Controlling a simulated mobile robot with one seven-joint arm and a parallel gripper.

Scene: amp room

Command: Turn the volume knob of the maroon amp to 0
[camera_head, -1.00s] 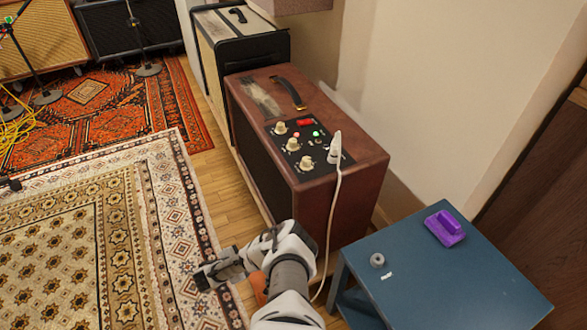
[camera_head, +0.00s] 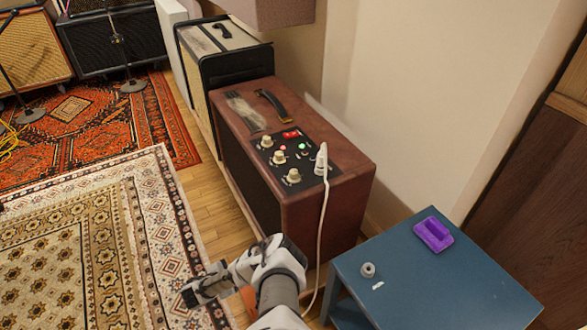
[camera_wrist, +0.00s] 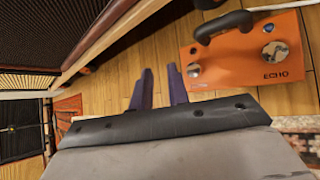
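The maroon amp (camera_head: 345,208) stands upright near the middle of the camera_head view. Its dark top panel has three cream knobs: a far one (camera_head: 266,142), a middle one (camera_head: 279,157) and a near one (camera_head: 292,176). Their labels are too small to read, so I cannot tell which is volume. A red switch (camera_head: 291,133) and small red and green lights sit beside them. My gripper (camera_head: 190,293) is low, in front of the amp and apart from it. In the wrist view its two dark fingers (camera_wrist: 161,88) are spread with an empty gap between them.
A white plug (camera_head: 321,160) with a cable stands in the amp's panel near the knobs. A blue table (camera_head: 420,285) at right holds a purple object (camera_head: 433,234) and a small grey ring (camera_head: 368,269). An orange ECHO pedal (camera_wrist: 238,75) lies on the floor beside my gripper.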

